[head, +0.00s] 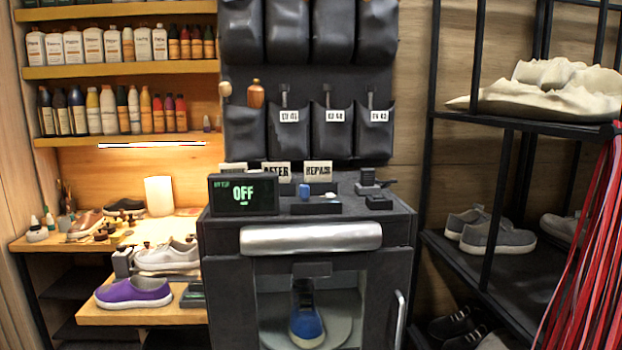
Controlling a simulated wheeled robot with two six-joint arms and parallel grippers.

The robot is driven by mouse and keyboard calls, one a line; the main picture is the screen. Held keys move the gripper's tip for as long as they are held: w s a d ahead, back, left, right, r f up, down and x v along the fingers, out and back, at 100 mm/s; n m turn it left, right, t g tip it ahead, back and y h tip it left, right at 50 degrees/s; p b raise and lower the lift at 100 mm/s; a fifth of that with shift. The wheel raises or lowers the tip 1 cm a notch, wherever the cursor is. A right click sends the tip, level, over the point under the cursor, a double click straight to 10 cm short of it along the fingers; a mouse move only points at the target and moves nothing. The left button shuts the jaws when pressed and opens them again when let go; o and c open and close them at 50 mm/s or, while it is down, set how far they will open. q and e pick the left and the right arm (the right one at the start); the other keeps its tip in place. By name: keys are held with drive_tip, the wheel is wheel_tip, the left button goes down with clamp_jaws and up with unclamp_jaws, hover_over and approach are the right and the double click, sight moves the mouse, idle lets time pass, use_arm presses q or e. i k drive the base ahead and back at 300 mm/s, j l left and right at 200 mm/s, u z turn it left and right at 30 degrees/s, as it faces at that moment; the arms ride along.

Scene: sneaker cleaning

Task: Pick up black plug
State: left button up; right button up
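Small black items lie on top of the dark cabinet (222,228). One is a black upright piece (368,178) with a short part sticking out to the right, at the back right of the top. A low black block (379,203) lies just in front of it. Either could be the black plug; I cannot tell which at this size. Neither of my grippers is in view.
A display reading OFF (243,194) stands at the cabinet's front left. A small blue item (304,192) is near the middle. A blue shoe (307,325) sits inside the cabinet. A purple shoe (134,292) is on the left shelf; a black rack (485,262) stands right.

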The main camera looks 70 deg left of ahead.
sight(367, 175)
drive_tip(key=u, duration=1.9)
